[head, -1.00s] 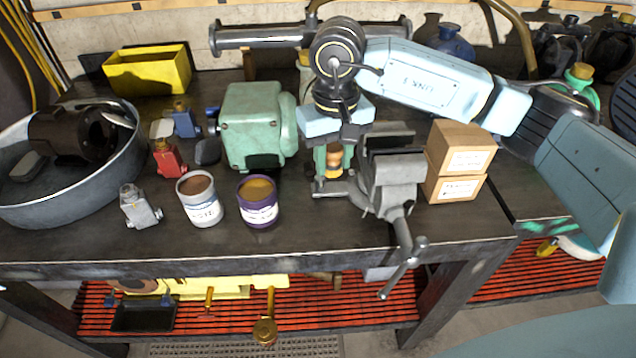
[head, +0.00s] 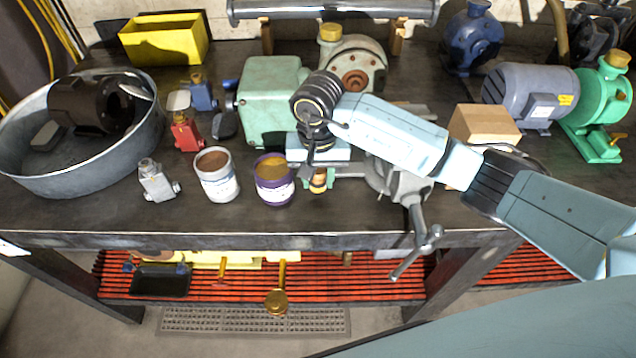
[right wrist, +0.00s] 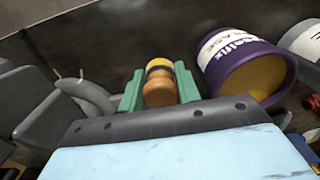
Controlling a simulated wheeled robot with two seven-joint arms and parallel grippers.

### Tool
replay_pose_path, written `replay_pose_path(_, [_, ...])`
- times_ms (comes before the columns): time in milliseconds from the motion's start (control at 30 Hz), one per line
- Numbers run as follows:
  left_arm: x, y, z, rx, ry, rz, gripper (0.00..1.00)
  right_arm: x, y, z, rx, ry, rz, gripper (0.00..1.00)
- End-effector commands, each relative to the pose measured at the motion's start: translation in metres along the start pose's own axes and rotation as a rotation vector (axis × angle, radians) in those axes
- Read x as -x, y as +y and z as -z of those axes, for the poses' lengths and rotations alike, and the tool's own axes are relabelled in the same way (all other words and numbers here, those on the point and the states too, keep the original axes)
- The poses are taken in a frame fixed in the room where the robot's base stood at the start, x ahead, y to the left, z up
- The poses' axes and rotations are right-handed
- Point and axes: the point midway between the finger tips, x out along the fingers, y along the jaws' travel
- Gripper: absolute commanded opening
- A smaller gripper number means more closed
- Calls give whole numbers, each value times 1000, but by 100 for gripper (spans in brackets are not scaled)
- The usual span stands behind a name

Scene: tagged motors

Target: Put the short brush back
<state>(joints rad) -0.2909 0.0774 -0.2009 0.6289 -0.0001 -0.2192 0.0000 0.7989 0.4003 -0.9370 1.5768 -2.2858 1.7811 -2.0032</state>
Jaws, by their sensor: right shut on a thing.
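My right gripper (head: 317,178) is in front of the green gearbox, just right of the purple can (head: 274,186). Its green fingers are shut on a short orange-brown wooden piece with a black band, which I take to be the short brush (head: 319,181). In the right wrist view the brush (right wrist: 160,88) sits between both fingers, seen end-on. Its bristles are hidden. The purple can (right wrist: 245,68) stands close beside the fingers there, apart from them, with ochre content. A white can (head: 218,180) with brown content stands left of it. My left gripper is not in view.
The grey vise (head: 390,180) is close right of the gripper, partly behind my arm. A green gearbox (head: 265,105) stands behind. Small red (head: 185,133) and grey (head: 155,182) parts, a round metal tub (head: 140,150) and a yellow bin (head: 165,40) are at left. Bench front is clear.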

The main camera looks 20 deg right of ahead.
Motion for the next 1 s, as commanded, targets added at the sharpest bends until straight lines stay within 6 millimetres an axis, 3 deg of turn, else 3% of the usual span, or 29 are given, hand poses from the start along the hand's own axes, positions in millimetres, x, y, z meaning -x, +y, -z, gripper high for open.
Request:
replay_pose_path(200, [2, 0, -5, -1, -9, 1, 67, -28, 0, -1, 0, -2, 0, 15])
replay_pose_path(567, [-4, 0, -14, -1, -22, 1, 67, -32, 0, 0, 2, 1, 0, 15])
replay_pose_path(600, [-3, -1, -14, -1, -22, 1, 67, -31, 0, 0, 2, 0, 0, 37])
replay_pose_path(733, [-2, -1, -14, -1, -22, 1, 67, -30, 0, 0, 2, 0, 0, 54])
replay_pose_path(1000, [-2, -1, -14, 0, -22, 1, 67, -30, 0, 0, 1, 0, 0, 55])
